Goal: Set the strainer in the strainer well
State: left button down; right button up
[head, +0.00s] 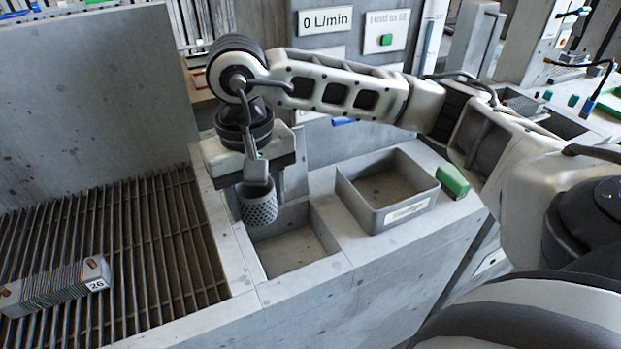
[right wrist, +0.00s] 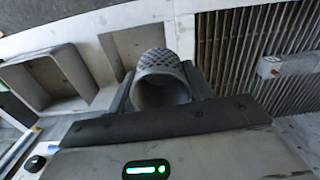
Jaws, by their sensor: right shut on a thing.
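The strainer (head: 258,209) is a grey cup with a mesh-patterned wall. My right gripper (head: 256,185) is shut on it and holds it roughly upright. In the right wrist view the strainer (right wrist: 163,72) sits between the two fingers, its round open end facing the camera. A square recess (head: 293,256) in the concrete bench, apparently the strainer well, lies just below and right of the strainer in the head view. The strainer overlaps its back left corner there and appears above it; the exact gap cannot be told. The recess (right wrist: 121,48) looks empty. My left gripper is not in view.
A concrete wall (head: 90,90) rises behind the grate.

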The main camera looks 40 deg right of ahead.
jog(key=m, duration=0.2)
jog(key=f+m, duration=0.1)
jog(key=d+m, duration=0.1)
jog(key=m, duration=0.1)
jog(key=shift+w+f+m+b, duration=0.15)
jog(key=shift+w+m+b, duration=0.05)
jog(key=shift+m+b, duration=0.1)
pick_arm(q)
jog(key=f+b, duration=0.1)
jog(key=b, duration=0.2)
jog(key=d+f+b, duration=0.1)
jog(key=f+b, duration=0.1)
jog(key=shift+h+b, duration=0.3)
jog(key=shift+b, duration=0.1)
pick_arm(e)
jog(key=w+d+f+m, duration=0.1)
jog(key=d+f+m, duration=0.2)
jog(key=m, duration=1.4)
jog(key=w+d+f+m, duration=0.1)
jog(key=d+f+m, duration=0.2)
jog(key=m, duration=1.4)
notch_tip(320, 180, down, 4)
jog(key=shift+f, duration=0.15)
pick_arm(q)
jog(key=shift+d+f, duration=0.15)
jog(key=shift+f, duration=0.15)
pick_arm(e)
jog(key=shift+w, duration=0.15)
